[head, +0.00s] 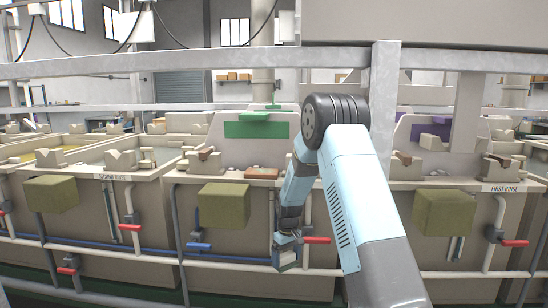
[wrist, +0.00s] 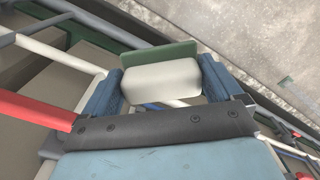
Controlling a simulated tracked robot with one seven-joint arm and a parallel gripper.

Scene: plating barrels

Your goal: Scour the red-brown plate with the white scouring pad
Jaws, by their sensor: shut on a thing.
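The red-brown plate (head: 262,173) lies flat on the front ledge of the middle tank in the head view. My gripper (head: 286,241) hangs low in front of that tank, below the ledge and slightly right of the plate, apart from it. In the wrist view my gripper (wrist: 163,78) has its blue fingers shut on the white scouring pad (wrist: 160,84), which has a green layer along its far edge. The pad also shows small in the head view (head: 286,261), pointing down towards the floor. The plate is not seen in the wrist view.
Olive-green blocks (head: 223,205) (head: 444,212) stand out from the tank fronts. Red-handled valves (head: 316,240) and pipes (head: 225,258) run close around my gripper. A red handle (wrist: 40,109) shows at left in the wrist view. A grey post (head: 382,100) rises behind my arm.

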